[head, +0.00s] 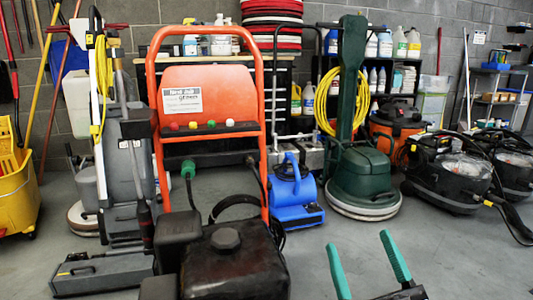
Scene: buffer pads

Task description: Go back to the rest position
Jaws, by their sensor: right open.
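My right gripper (361,246) is at the bottom of the head view, right of centre. Its two teal fingers stand well apart with only bare floor between them, so it is open and empty. It is apart from the machines behind it. My left gripper does not show in this view. The buffer pads (271,27), a stack of red, white and black discs, sit at the top of the view against the wall, far from my right gripper. The top of the stack is cut off by the frame edge.
An orange-framed machine (212,90) with a black engine (235,262) stands close at left centre. Behind are a blue blower (296,195), a green floor machine (365,178) and black vacuums (447,175). A yellow bucket (18,200) is far left. Grey floor (460,255) is clear at lower right.

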